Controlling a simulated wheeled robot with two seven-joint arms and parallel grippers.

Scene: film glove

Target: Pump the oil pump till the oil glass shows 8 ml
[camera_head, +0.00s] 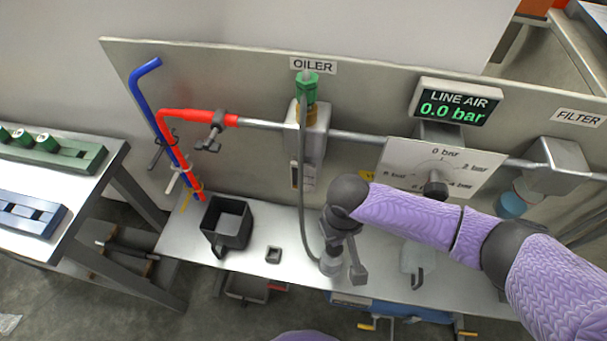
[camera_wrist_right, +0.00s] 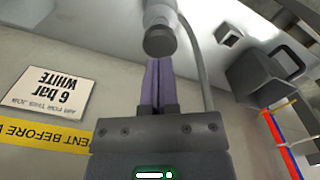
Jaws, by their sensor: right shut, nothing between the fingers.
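The oil pump (camera_head: 331,266) is a small grey upright unit on the bench, with a grey hose running up to the oiler. In the right wrist view its round dark knob (camera_wrist_right: 160,41) lies just beyond the fingertips; I cannot tell whether they touch it. My right gripper (camera_head: 335,246) points down over the pump, shut and empty; its purple fingers (camera_wrist_right: 158,82) are together. The oiler (camera_head: 307,92) has a green top on a grey block. Below it is a small light panel with a dark window (camera_head: 296,176), too small to read; I cannot tell whether it is the oil glass.
A black open box (camera_head: 228,222) and a small dark tray (camera_head: 273,255) stand left of the pump. A clear jug (camera_head: 413,257) stands to the right, beneath my arm. The line air display (camera_head: 455,106) reads 0.0 bar. Bench space between box and pump is mostly free.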

